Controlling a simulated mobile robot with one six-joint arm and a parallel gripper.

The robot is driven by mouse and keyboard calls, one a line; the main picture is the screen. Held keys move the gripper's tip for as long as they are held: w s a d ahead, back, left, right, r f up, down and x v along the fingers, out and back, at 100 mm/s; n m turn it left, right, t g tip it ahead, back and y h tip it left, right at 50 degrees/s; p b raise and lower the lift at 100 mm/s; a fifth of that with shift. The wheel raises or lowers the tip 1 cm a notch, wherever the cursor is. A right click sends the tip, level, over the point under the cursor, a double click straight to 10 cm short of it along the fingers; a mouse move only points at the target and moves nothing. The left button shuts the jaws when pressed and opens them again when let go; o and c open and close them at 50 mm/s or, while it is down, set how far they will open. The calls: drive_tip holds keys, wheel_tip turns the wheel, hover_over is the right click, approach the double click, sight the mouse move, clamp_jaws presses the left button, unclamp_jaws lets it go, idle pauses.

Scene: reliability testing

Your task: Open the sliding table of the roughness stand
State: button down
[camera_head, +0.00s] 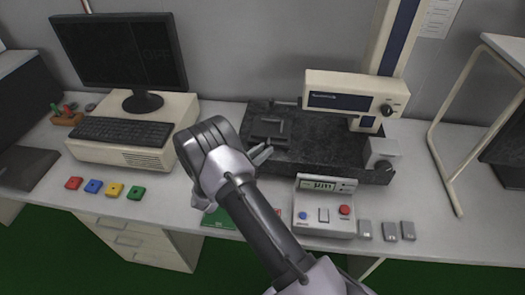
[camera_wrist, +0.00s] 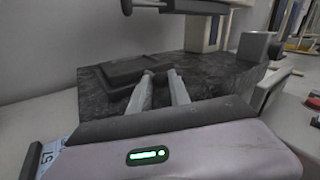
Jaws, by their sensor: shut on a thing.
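The roughness stand has a dark speckled stone base (camera_head: 325,150) and a white measuring head (camera_head: 340,93) on a column at the back. Its sliding table (camera_head: 270,128) is a dark plate on the left part of the base. My gripper (camera_head: 262,153) reaches the front edge of this table from the left front. In the wrist view the two fingers of my gripper (camera_wrist: 161,76) lie over the stone base, with their tips at the front right of the sliding table (camera_wrist: 120,70). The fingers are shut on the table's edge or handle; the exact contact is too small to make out.
A control box (camera_head: 325,208) with red and blue buttons stands in front of the base, close right of my arm. Small grey blocks (camera_head: 388,231) lie right of it. A monitor (camera_head: 120,55) and keyboard (camera_head: 122,131) stand left.

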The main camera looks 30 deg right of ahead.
drive_tip(key=s+a+p, duration=0.2)
drive_tip(key=s+a, duration=0.3)
drive_tip(key=s, duration=0.2)
drive_tip(key=shift+s+p, duration=0.15)
drive_tip(key=shift+p, duration=0.15)
drive_tip(key=c, duration=1.2)
unclamp_jaws()
drive_tip(key=shift+d, duration=0.1)
drive_tip(key=p+v, duration=0.3)
drive_tip(key=v, duration=1.4)
drive_tip(key=shift+a, duration=0.25)
drive_tip(key=shift+f, duration=0.1)
